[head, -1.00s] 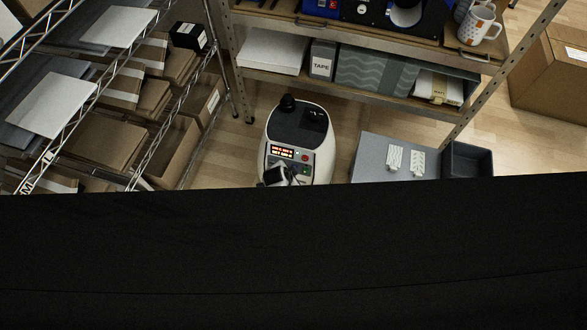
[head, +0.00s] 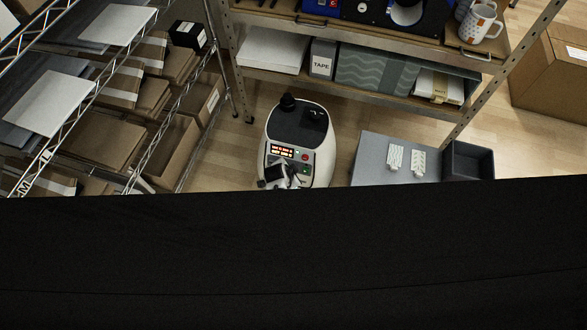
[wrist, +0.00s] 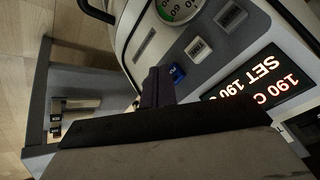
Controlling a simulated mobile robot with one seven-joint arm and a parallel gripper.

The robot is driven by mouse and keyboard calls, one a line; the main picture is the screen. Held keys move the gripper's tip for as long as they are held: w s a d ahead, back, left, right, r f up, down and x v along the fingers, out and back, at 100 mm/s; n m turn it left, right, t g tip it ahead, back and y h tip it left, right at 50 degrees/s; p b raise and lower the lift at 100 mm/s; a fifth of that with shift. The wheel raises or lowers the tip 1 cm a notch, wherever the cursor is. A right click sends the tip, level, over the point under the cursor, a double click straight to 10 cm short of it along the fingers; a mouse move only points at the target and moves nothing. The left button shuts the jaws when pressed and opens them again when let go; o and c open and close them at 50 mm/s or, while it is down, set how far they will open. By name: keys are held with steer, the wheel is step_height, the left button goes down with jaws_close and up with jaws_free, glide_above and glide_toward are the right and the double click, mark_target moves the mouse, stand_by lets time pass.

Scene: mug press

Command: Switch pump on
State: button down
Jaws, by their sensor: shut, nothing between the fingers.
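A white rounded machine (head: 322,155) with a lit red display (head: 282,152) stands in the middle of the head view. In the wrist view its panel appears upside down, with a display (wrist: 262,85) reading 190 C and SET 190, a gauge (wrist: 180,8) and grey buttons (wrist: 198,50). A small blue switch (wrist: 177,73), its label only partly readable, sits on the panel. My gripper (wrist: 158,72) is shut and empty, its dark fingertips right beside the blue switch. I cannot tell whether they touch it. In the head view my gripper (head: 275,175) is small, over the machine's front.
A wire rack (head: 150,120) with boxes stands left. A shelf (head: 350,85) with a white mug (head: 480,22) on top is behind the machine. A grey surface (head: 370,160) and dark tray (head: 468,160) lie right. A black surface (head: 290,260) fills the foreground.

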steer(key=shift+w+d+f+b, duration=0.1)
steer(key=shift+w+d+b, duration=0.05)
steer(key=shift+w+b, duration=0.3)
stand_by(0.6)
steer(key=shift+s+a+r+p, duration=0.15)
steer(key=shift+s+p, duration=0.25)
steer(key=shift+s, duration=0.05)
steer(key=shift+s+a+r+p, duration=0.1)
steer(key=shift+s+a+p, duration=0.05)
steer(key=shift+s+p, duration=0.3)
steer(key=shift+s+a+r+p, duration=0.3)
steer(key=shift+s+p, duration=0.35)
steer(key=shift+s, duration=0.25)
steer(key=shift+s+a+r+p, duration=0.15)
steer(key=shift+s+a+p, duration=0.1)
steer(key=shift+s+p, duration=0.55)
steer(key=shift+s+a+r+p, duration=0.3)
steer(key=shift+s+p, duration=0.15)
steer(key=shift+s, duration=0.6)
